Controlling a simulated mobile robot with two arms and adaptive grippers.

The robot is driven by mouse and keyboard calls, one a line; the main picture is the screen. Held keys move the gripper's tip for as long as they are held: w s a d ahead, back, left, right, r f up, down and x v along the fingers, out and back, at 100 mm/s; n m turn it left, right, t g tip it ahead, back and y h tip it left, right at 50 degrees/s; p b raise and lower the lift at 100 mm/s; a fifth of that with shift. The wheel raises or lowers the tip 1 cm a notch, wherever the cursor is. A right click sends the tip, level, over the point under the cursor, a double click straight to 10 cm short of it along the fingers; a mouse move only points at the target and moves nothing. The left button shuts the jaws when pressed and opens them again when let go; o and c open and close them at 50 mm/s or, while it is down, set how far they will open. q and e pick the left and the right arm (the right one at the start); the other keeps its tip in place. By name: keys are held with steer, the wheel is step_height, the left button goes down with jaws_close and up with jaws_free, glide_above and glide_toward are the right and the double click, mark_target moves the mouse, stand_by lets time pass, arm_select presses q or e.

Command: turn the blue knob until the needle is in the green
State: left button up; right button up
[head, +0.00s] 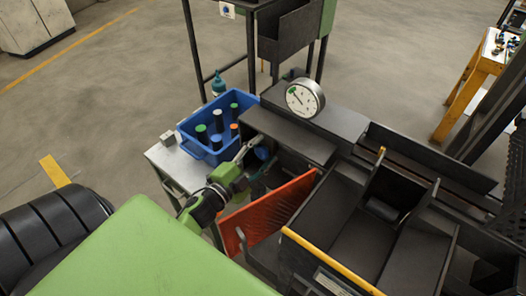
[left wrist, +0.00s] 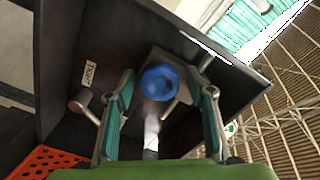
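The blue knob (left wrist: 160,82) sits on a grey block on a dark panel in the left wrist view. In the head view the knob (head: 262,153) is a small blue patch, partly hidden by my left gripper (head: 256,161). In the left wrist view my left gripper (left wrist: 164,88) is open, with one teal-padded finger on each side of the knob. I see gaps between fingers and knob. The round gauge (head: 304,98) stands on the dark machine top, with a white dial and a green patch at its upper left. The needle's exact position is too small to tell. My right gripper is not in view.
A blue bin (head: 217,128) with several capped cylinders stands on a grey table left of the knob. An orange perforated panel (head: 268,210) is below my left gripper. A small lever (left wrist: 82,100) and a white label (left wrist: 90,74) are left of the knob.

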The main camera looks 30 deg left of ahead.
arm_select(q)
steer(key=shift+s, duration=0.1)
steer(key=s, duration=1.1)
steer(key=shift+s+a, duration=0.4)
steer(key=shift+a, duration=0.05)
steer(key=shift+f, duration=0.1)
steer(key=s+d+f+n+g+y, duration=0.1)
steer(key=s+f+n+g, duration=0.15)
steer(key=f, duration=0.85)
steer(key=s+d+f+n+g, duration=0.1)
steer(key=s+f+n+g, duration=0.15)
steer(key=f, duration=0.85)
steer(key=s+d+f+n+g+y, duration=0.1)
steer(key=s+d+f+n+g, duration=0.2)
steer(key=f, duration=0.8)
steer(key=s+d+f+n+g, duration=0.1)
steer(key=s+f+g, duration=0.3)
steer(key=s+f, duration=0.4)
steer(key=s+d+f+g, duration=0.3)
steer(key=s+f, duration=0.6)
steer(key=s, duration=0.6)
steer(key=shift+s+d+f+n+g+h, duration=0.2)
steer(key=shift+s+n+g+h, duration=0.2)
steer(key=shift+g, duration=0.6)
